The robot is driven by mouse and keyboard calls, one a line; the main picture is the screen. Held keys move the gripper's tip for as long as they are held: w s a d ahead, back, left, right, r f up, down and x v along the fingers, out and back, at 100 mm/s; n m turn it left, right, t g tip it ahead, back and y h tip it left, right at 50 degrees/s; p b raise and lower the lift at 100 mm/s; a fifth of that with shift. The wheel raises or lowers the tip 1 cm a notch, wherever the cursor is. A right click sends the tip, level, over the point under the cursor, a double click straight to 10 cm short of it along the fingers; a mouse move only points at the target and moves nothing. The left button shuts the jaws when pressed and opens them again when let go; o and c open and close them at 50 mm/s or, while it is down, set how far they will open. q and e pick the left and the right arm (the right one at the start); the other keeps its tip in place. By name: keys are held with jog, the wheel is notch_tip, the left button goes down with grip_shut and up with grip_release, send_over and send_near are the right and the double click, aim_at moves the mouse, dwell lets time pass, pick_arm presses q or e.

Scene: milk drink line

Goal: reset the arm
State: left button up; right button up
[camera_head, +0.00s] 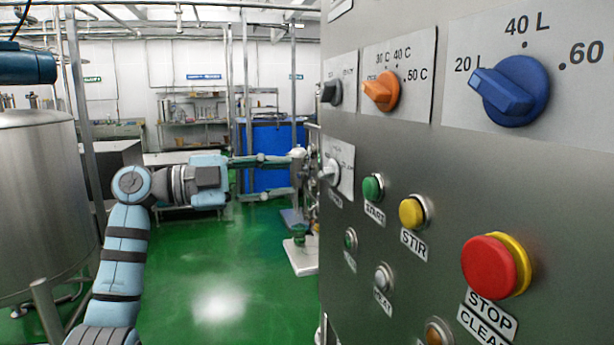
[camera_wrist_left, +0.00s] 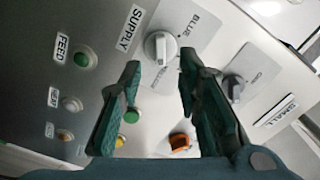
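My left arm (camera_head: 125,245) reaches forward toward the steel control panel (camera_head: 450,165). My left gripper (camera_head: 292,173) is at the panel's far side with its fingers spread. In the left wrist view the gripper (camera_wrist_left: 160,72) is open, with nothing held between its dark green fingers. A pale grey knob (camera_wrist_left: 160,48), beside the SUPPLY label, shows in the gap between the fingertips. Whether the fingers touch the knob cannot be told. A white knob (camera_head: 329,172) shows close to the fingertips in the head view. My right gripper is not in view.
The panel carries a blue knob (camera_head: 510,90), an orange knob (camera_head: 381,90), a green button (camera_head: 372,188), a yellow button (camera_head: 412,212) and a red stop button (camera_head: 489,266). A steel tank (camera_head: 40,205) stands at the left. Green floor (camera_head: 215,275) lies open between.

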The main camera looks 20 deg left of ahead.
pick_arm(q)
jog(key=v, duration=0.5)
jog(key=shift+s+a, duration=0.15)
jog(key=shift+a, duration=0.05)
jog(key=shift+d, duration=0.15)
